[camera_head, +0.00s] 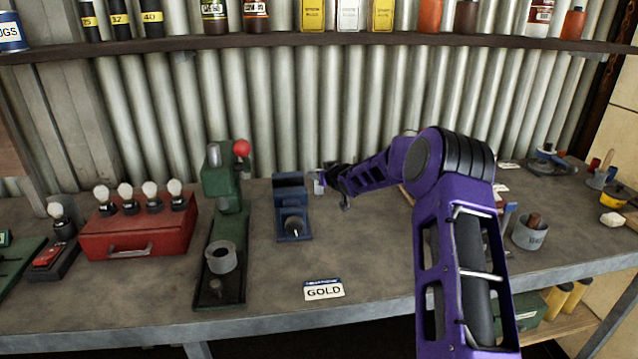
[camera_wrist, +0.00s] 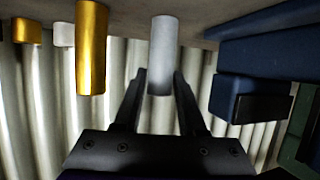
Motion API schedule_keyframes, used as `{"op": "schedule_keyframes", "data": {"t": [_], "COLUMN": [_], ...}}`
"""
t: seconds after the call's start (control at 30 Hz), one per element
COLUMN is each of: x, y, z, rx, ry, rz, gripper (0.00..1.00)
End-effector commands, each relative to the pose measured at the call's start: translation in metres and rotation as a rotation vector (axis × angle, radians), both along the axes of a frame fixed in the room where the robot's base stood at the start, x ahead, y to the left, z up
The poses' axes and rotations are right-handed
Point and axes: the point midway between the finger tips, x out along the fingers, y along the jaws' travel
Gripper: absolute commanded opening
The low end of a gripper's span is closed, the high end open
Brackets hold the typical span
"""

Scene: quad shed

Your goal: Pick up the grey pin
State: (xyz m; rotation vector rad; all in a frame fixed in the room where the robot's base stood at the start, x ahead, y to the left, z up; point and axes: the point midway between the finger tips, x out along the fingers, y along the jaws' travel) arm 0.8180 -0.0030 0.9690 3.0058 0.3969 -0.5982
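The grey pin (camera_wrist: 162,50) is a plain light-grey cylinder in the wrist view, in line with the gap between my fingers. My gripper (camera_wrist: 160,74) is open, with one dark finger on each side of the pin's near end. Whether either finger touches the pin is unclear. In the head view my gripper (camera_head: 322,180) is small and reaches left, close to the right side of a blue fixture (camera_head: 291,183). I cannot make out the pin clearly there. The blue fixture (camera_wrist: 237,97) is at the right in the wrist view.
A gold pin (camera_wrist: 91,50) stands left of the grey one in the wrist view. On the bench are a green press (camera_head: 226,245), a red box (camera_head: 137,238), a GOLD card (camera_head: 323,290) and a grey cup (camera_head: 530,234). A corrugated wall (camera_head: 300,115) rises behind.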

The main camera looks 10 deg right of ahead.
Motion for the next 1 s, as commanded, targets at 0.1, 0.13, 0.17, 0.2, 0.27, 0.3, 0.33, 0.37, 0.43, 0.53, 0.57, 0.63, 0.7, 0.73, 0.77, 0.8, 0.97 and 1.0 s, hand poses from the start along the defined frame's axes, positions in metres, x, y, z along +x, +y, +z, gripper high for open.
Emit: {"op": "schedule_keyframes", "data": {"t": [0.1,0.13,0.17,0.2,0.27,0.3,0.33,0.37,0.43,0.53,0.57,0.63,0.7,0.73,0.77,0.8,0.97,1.0], "x": [0.0,-0.0001,-0.0001,-0.0001,-0.0001,-0.0001,-0.0001,-0.0001,-0.0001,-0.0002,-0.0002,-0.0002,-0.0002,-0.0002,-0.0002,-0.0002,-0.0002,-0.0002], "y": [-0.0001,-0.0001,-0.0001,-0.0001,-0.0002,-0.0002,-0.0002,-0.0002,-0.0002,-0.0003,-0.0003,-0.0003,-0.0003,-0.0003,-0.0003,-0.0003,-0.0003,-0.0003], "z": [0.0001,0.0002,0.0002,0.0002,0.0002,0.0002,0.0002,0.0002,0.0002,0.0002,0.0002,0.0002,0.0002,0.0002,0.0002,0.0001,0.0001,0.0002], "rx": [0.0,0.0,0.0,0.0,0.0,0.0,0.0,0.0,0.0,0.0,0.0,0.0,0.0,0.0,0.0,0.0,0.0,0.0], "ry": [0.0,0.0,0.0,0.0,0.0,0.0,0.0,0.0,0.0,0.0,0.0,0.0,0.0,0.0,0.0,0.0,0.0,0.0], "rz": [0.0,0.0,0.0,0.0,0.0,0.0,0.0,0.0,0.0,0.0,0.0,0.0,0.0,0.0,0.0,0.0,0.0,0.0], "gripper": [0.17,0.11,0.06,0.0,0.0,0.0,0.0,0.0,0.0,0.0,0.0,0.0,0.0,0.0,0.0,0.0,0.0,0.0]}}
